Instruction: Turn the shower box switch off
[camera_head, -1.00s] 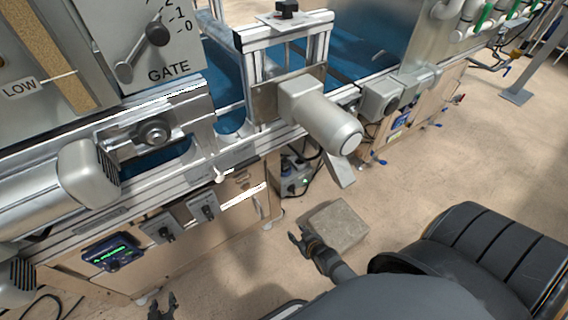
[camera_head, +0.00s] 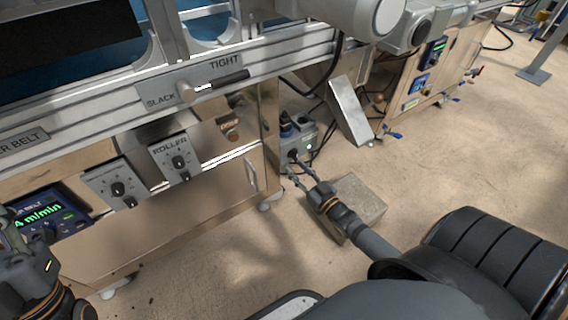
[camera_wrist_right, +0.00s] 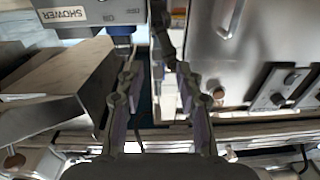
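My left gripper (camera_head: 12,228) is at the left edge, partly cut off.
A grey block (camera_head: 358,203) lies on the floor under my right forearm. A slanted metal plate (camera_head: 350,110) is right of the box. The ROLLER knob panel (camera_head: 177,157) and belt display (camera_head: 50,214) are on the machine's left front. Open floor lies to the right.

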